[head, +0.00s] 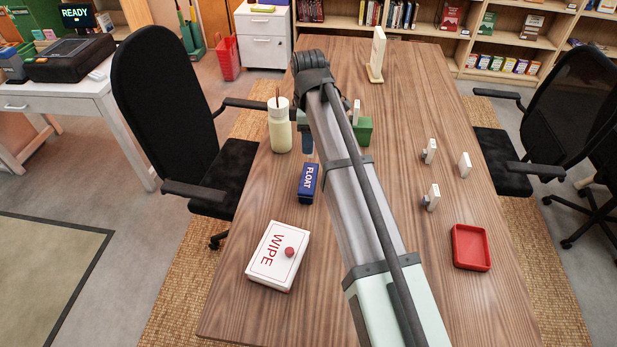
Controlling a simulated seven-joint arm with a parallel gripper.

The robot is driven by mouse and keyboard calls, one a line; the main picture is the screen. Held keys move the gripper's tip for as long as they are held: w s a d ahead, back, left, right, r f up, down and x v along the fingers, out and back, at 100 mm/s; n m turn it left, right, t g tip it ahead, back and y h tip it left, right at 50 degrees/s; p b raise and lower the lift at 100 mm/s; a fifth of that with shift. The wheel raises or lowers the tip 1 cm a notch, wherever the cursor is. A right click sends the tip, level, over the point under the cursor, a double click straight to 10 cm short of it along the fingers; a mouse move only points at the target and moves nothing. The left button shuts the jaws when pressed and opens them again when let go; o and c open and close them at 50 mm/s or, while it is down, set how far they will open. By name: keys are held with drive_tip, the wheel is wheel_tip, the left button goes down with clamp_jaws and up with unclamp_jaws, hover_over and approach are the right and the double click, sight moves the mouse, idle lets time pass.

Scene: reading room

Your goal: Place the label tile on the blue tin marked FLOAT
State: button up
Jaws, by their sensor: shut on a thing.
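The blue tin marked FLOAT (307,183) stands on the wooden table, just left of my arm, with its lettering facing up. My arm runs across the middle of the view and hides the table behind it. Small white upright tiles stand at the right of the table: one (430,150) and another (434,198) have grey knobs, and a third (465,164) is plain. Another white tile (356,112) shows by a green tin (365,131), partly behind my arm. I cannot read any tile.
A white box marked WIPE (270,265) with a red knob is at the front left. A cream bottle (280,130) stands behind the FLOAT tin. A red tray (471,245) is at the right. A white upright sign (377,55) stands at the far end. Chairs flank the table.

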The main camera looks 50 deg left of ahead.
drive_tip(key=shift+f+m, duration=0.1)
drive_tip(key=shift+m, duration=0.3)
drive_tip(key=shift+f, duration=0.35)
hover_over(309, 177)
drive_tip(key=shift+s+f, duration=0.1)
drive_tip(key=shift+f, duration=4.45)
drive_tip(key=shift+f, duration=0.15)
drive_tip(key=o, duration=1)
drive_tip(key=shift+o, duration=0.2)
wheel_tip(309, 177, up, 12)
drive_tip(key=shift+r, duration=0.15)
